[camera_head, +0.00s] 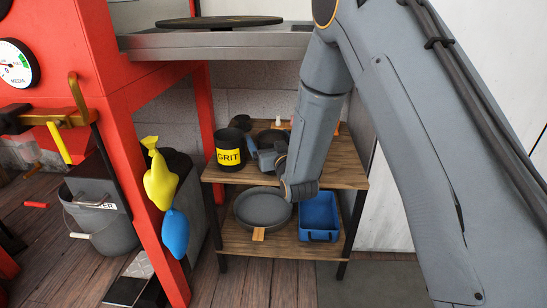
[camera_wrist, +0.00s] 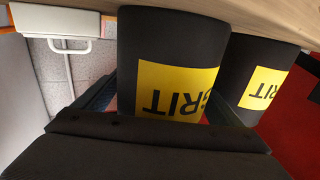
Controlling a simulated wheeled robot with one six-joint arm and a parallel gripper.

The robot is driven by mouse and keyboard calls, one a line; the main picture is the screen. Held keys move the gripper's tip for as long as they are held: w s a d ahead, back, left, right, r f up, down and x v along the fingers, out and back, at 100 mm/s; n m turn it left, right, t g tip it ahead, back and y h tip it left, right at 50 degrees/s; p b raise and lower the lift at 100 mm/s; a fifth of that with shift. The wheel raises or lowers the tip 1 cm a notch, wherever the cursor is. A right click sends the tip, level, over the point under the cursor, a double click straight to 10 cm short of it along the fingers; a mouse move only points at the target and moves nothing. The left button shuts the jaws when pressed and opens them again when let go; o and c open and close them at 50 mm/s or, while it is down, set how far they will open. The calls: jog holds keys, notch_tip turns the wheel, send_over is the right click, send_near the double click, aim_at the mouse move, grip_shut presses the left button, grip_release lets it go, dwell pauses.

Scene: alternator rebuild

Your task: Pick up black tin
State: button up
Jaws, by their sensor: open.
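A black tin with a yellow GRIT label (camera_head: 230,147) stands on the upper wooden shelf in the head view. Another black rim (camera_head: 241,122) shows just behind it. My gripper (camera_head: 258,150) is low over the shelf, right of the front tin. In the wrist view, which is upside down, one black GRIT tin (camera_wrist: 172,35) sits between the two spread fingers of my gripper (camera_wrist: 162,97). A second GRIT tin (camera_wrist: 265,62) stands close beside it, to the right. The fingers are open; whether they touch the tin I cannot tell.
Below are a grey round pan (camera_head: 262,208) and a blue bin (camera_head: 319,216). A red post (camera_head: 150,200) with yellow and blue hanging items stands at left.

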jog(key=c, duration=1.9)
jog(key=shift+r, duration=0.1)
jog(key=shift+c, duration=0.8)
notch_tip(320, 180, up, 10)
jog(key=p, duration=0.3)
